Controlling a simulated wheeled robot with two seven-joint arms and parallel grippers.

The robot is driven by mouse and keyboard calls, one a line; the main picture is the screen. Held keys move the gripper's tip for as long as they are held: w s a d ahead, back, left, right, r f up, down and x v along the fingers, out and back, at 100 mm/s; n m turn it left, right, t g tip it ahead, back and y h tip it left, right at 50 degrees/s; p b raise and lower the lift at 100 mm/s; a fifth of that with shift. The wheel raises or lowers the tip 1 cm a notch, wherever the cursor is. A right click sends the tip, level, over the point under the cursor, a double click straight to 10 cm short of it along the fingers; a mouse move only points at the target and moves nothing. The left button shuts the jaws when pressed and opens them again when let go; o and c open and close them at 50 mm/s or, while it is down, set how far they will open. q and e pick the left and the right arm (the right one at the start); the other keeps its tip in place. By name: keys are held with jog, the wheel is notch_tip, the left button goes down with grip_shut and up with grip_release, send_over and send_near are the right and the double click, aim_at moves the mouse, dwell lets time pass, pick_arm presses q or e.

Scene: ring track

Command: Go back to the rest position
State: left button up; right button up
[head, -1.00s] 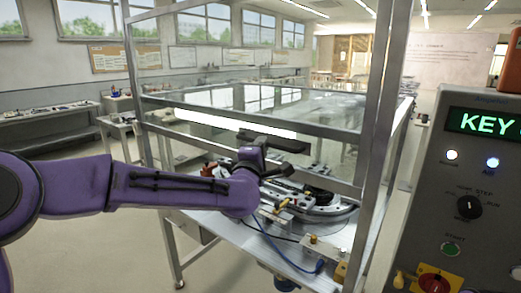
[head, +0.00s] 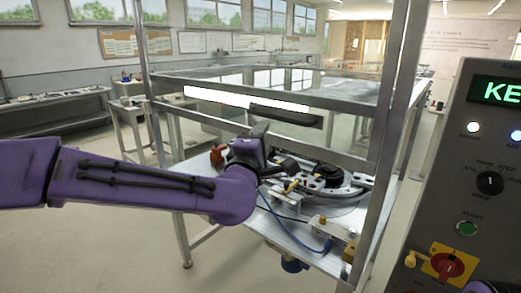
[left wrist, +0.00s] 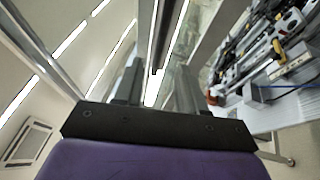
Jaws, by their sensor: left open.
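My left arm is purple and reaches in from the left in the head view. Its dark gripper (head: 279,167) is in front of the glazed enclosure, below a black bar handle (head: 285,115) on the enclosure's front panel, and apart from it in the picture. In the left wrist view the two fingers stand apart with an empty gap (left wrist: 157,88) between them. The gripper is open and holds nothing. My right gripper is in neither view.
The metal-framed enclosure (head: 395,95) stands close ahead, with a round ring track (head: 335,183) on its table (head: 275,232). A control box (head: 490,150) with a lit display is close on the right. Floor (head: 120,255) is clear at lower left.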

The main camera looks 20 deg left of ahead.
pick_arm(q)
jog(key=shift+s+f, duration=0.2)
jog(key=shift+s, duration=0.65)
jog(key=s+a+f+m+g+y, duration=0.1)
jog(key=s+a+f+m+g, duration=0.2)
jog(key=f, duration=1)
jog(key=s+a+f+m+g, duration=0.2)
jog(key=s+f+g, duration=0.1)
jog(key=f, duration=1)
jog(key=s+a+f+m+g+y, duration=0.1)
jog(key=s+a+f+m+g, duration=0.2)
jog(key=f, duration=1)
jog(key=s+a+f+m+g, duration=0.1)
jog(key=s+a+f+g, duration=0.1)
jog(key=s+f, duration=0.4)
jog(key=s+a+f+m+g+y, duration=0.1)
jog(key=s+a+f+g, duration=0.2)
jog(key=s, duration=0.9)
jog(key=s+a+f+m+g+y, duration=0.1)
jog(key=s+a+f+g, duration=0.1)
jog(key=s+f, duration=0.7)
jog(key=shift+s+a+f+m+g, duration=0.3)
jog(key=shift+a+m+g, duration=0.1)
jog(key=shift+a, duration=0.2)
